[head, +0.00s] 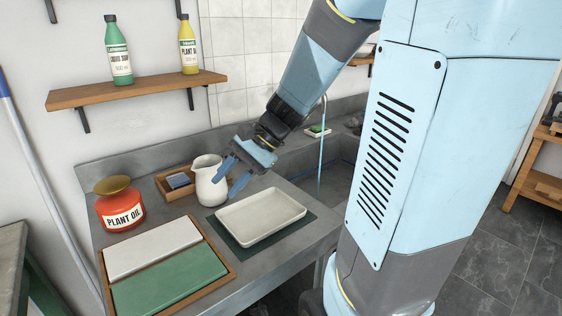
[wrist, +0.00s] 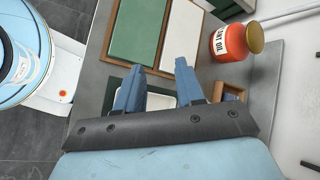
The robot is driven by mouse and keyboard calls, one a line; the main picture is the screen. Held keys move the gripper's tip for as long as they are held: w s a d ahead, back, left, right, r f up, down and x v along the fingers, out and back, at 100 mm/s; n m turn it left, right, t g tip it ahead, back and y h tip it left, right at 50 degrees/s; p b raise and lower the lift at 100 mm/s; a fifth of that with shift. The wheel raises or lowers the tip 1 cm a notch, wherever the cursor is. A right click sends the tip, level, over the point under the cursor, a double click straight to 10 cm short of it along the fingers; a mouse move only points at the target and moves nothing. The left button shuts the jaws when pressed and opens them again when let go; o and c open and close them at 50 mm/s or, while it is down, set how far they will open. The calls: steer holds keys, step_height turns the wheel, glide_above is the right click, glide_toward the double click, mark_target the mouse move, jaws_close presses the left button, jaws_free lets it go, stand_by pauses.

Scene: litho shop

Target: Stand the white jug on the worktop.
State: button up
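The white jug (head: 208,184) stands upright on the grey worktop (head: 182,226) in the head view, between a small wooden box and a white tray. It looks to be resting on the surface. My gripper (head: 233,178) is at the jug's right side, with its fingers apart. One finger overlaps the jug's right edge in the picture; whether it touches, I cannot tell. In the wrist view my gripper's two fingers (wrist: 160,88) are spread, with part of the tray showing between them. The jug is not visible there, likely hidden behind the gripper.
The white tray (head: 246,227) lies on a dark mat right of the jug. The wooden box (head: 165,190) is behind left. A red plant oil can (head: 121,208) stands left. A wood-framed board with white and green panels (head: 172,280) fills the front. A bottle shelf (head: 140,91) hangs above.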

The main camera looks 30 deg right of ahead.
steer(key=s+d+r+n+t+h, duration=0.4)
steer(key=s+d+r+n+h, duration=0.3)
steer(key=s+n+h, duration=0.1)
steer(key=shift+s+d+r+n+t+h, duration=0.2)
steer(key=shift+s+r+n+t+h, duration=0.15)
steer(key=shift+s+n, duration=0.5)
steer(key=shift+s+f, duration=0.15)
steer(key=shift+s, duration=0.1)
